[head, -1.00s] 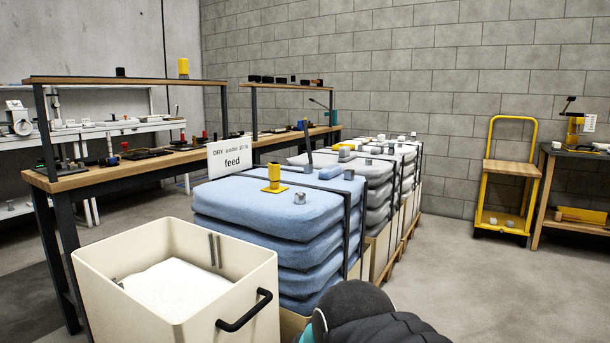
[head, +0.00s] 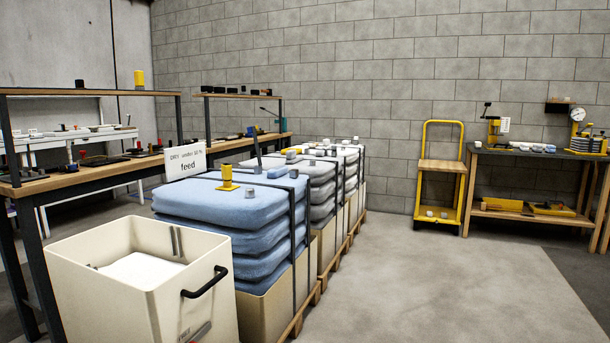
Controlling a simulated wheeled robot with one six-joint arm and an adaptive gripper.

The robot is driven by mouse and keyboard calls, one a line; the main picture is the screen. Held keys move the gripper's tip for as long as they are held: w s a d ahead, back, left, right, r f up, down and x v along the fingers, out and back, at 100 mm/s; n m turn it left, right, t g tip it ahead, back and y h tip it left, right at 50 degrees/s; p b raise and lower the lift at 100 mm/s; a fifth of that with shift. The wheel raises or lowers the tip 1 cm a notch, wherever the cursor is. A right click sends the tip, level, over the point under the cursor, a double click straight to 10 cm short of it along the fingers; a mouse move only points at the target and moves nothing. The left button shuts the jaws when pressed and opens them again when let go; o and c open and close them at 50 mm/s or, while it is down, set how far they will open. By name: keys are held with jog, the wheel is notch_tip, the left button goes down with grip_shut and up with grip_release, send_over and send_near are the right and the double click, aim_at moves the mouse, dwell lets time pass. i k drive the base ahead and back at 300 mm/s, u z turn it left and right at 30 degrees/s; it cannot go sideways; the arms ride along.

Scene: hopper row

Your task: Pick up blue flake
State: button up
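No flake is plainly identifiable at this size. A stack of blue sacks (head: 225,205) stands strapped on a cream box, left of centre. A small blue block (head: 276,172) lies on top toward the back, with a grey piece (head: 250,192) nearer the front. A yellow post on a flat base (head: 227,178) also stands on the sacks. My gripper is not in view.
A cream bin (head: 75,290) with a black handle and white contents stands in front of the sacks. Grey sacks (head: 318,188) continue the row behind. Benches line the left; a yellow cart (head: 440,175) and a dark-topped table (head: 540,155) stand right. The floor (head: 430,280) right of the row is clear.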

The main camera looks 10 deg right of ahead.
aim_at(280, 170)
jog(key=u, duration=0.7)
jog(key=i, duration=1)
